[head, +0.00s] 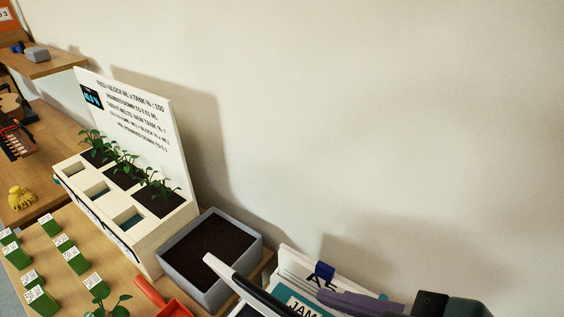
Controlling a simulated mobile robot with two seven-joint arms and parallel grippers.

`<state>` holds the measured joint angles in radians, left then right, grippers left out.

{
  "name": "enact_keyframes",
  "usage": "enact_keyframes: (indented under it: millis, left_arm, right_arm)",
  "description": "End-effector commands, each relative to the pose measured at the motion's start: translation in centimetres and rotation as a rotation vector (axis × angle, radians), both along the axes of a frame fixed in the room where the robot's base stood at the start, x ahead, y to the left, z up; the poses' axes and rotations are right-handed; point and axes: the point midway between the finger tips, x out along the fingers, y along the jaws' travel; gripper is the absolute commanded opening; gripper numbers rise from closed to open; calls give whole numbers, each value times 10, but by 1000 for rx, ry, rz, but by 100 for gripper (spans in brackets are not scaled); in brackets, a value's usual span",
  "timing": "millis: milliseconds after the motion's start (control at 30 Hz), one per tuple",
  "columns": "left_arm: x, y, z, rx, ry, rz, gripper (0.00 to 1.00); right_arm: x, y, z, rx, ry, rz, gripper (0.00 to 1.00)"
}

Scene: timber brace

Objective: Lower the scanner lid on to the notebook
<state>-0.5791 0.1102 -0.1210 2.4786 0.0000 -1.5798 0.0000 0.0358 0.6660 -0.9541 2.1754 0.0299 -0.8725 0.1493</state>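I cannot make out the scanner or the notebook for certain in the head view. A dark slab with a pale edge (248,286) juts up at the bottom edge, cut off by the frame. I cannot tell whether it is the scanner lid. To its right stand white and teal printed sheets or covers (305,303) with a blue clip. A grey-purple and black object (430,302) is cut off at the lower right, and I cannot tell what it is. I can make out neither of my grippers.
A white planter stand (150,235) with seedlings and a tall text board (135,125) stands on the wooden table. A grey tray of soil (212,250) and a red tool (160,300) are beside it. Several green packs (78,262) lie left. A pale wall rises behind.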

Motion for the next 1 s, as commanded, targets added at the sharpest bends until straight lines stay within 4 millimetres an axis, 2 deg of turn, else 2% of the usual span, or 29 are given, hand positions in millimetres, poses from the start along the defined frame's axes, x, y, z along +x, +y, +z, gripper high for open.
enact_keyframes:
  millis: [500, 967, 1000]
  left_arm:
    - [0, 3, -3, 12, -2, -6, 45]
    - [0, 3, -4, 13, -1, -7, 45]
    - [0, 3, -4, 13, -1, -7, 45]
  right_arm:
    - [45, 37, -53, 0, 1, -2, 45]
    - [51, 42, -60, 0, 1, -2, 45]
    - [50, 42, -60, 0, 1, -2, 40]
